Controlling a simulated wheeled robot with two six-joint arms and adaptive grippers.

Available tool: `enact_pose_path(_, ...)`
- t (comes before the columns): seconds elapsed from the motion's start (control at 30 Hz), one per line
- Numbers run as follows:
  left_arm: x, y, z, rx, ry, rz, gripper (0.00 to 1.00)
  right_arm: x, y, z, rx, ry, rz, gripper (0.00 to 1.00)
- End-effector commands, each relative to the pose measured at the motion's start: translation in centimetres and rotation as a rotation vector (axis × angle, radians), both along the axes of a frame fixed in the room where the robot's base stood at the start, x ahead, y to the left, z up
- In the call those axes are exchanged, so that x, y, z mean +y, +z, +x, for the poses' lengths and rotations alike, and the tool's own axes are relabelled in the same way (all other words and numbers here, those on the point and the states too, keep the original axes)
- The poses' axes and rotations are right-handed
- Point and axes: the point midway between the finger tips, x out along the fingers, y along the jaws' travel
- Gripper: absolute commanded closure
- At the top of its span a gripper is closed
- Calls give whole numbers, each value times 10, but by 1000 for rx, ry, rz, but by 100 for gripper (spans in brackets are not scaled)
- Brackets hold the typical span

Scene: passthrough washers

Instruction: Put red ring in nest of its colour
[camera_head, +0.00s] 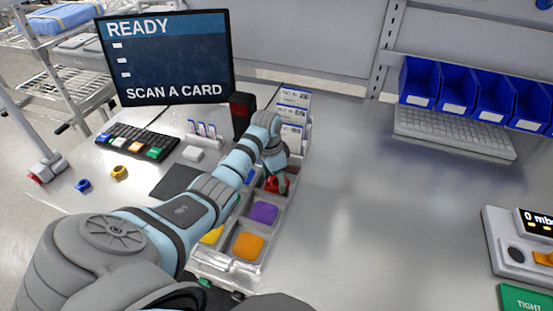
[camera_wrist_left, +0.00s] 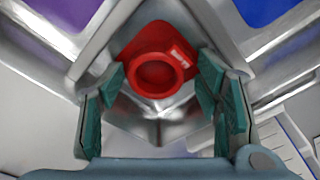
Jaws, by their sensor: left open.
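The red ring (camera_wrist_left: 155,75) lies in a tray compartment, on or against a red pad (camera_wrist_left: 150,38), in the left wrist view. The ring's hole faces the camera. In the head view the red nest (camera_head: 277,185) shows just under my left gripper (camera_head: 276,168), and I cannot tell ring from pad there. In the left wrist view my left gripper (camera_wrist_left: 161,78) is open, with a teal-padded finger on each side of the ring and gaps between. My right gripper is out of view.
The tray also holds purple (camera_head: 263,213), orange (camera_head: 247,246) and yellow (camera_head: 211,236) pads. A blue ring (camera_head: 83,186) and a yellow ring (camera_head: 119,172) lie on the table at left. A card rack (camera_head: 292,110) stands behind.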

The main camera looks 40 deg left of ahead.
Motion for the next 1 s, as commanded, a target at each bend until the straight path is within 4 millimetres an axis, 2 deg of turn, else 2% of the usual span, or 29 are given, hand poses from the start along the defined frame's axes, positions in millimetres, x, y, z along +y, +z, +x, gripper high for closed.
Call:
enact_pose_path(0.17,2,20,-1,-4,-1,1,42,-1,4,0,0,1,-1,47)
enact_pose_path(0.4,5,86,-7,-5,-1,2,42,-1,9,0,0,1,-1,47)
enact_pose_path(0.53,6,113,-10,-4,0,0,42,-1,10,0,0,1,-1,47)
enact_pose_path(0.67,7,123,-12,-1,0,0,42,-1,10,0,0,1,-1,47)
enact_pose_path(1.0,7,123,-12,0,0,0,42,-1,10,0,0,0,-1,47)
